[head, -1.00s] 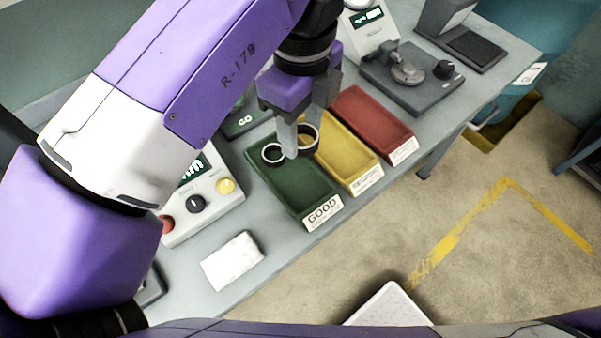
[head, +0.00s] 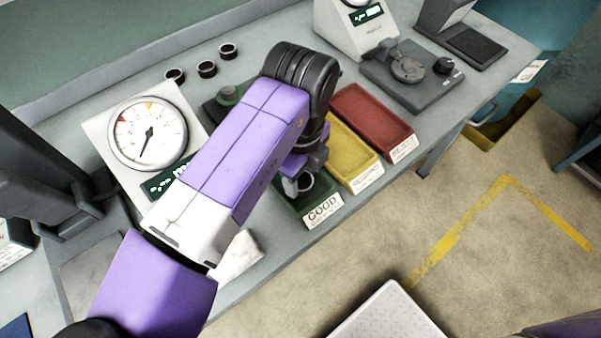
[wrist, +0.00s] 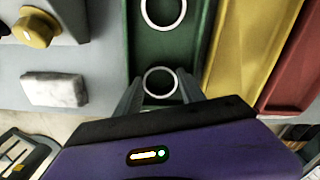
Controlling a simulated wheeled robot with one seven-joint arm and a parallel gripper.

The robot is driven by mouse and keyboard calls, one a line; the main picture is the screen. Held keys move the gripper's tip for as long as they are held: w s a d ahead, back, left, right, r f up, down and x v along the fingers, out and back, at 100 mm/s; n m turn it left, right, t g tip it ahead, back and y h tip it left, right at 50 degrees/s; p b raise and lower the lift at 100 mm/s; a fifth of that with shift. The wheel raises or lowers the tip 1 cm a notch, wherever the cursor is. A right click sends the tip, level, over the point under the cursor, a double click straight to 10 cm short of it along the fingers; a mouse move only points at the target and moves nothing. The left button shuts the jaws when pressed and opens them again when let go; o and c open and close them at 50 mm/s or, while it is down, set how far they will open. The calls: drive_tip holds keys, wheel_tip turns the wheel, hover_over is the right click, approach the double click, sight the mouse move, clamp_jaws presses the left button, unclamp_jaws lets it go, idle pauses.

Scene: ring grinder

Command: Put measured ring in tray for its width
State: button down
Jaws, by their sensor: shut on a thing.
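My gripper (head: 297,188) is low over the front end of the green tray (head: 289,212), which is labelled GOOD. It is shut on a ring (wrist: 160,85), which shows between the two fingers in the wrist view. In the head view the held ring (head: 305,182) is partly covered by the gripper. A second ring (wrist: 163,12) lies in the green tray, further back; my arm hides it in the head view. I cannot tell whether the held ring touches the tray floor. The yellow tray (head: 352,152) and red tray (head: 372,118) stand alongside to the right.
A dial gauge box (head: 150,135) stands left of my arm. Three dark rings (head: 207,69) sit at the back of the bench. A white cloth or block (wrist: 55,90) lies left of the green tray. A grey machine (head: 410,75) stands behind the red tray.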

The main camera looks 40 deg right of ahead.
drive_tip(key=shift+f, duration=0.2)
drive_tip(key=c, duration=1)
unclamp_jaws()
drive_tip(key=shift+o, duration=0.2)
drive_tip(key=shift+r, duration=0.15)
wheel_tip(320, 180, up, 12)
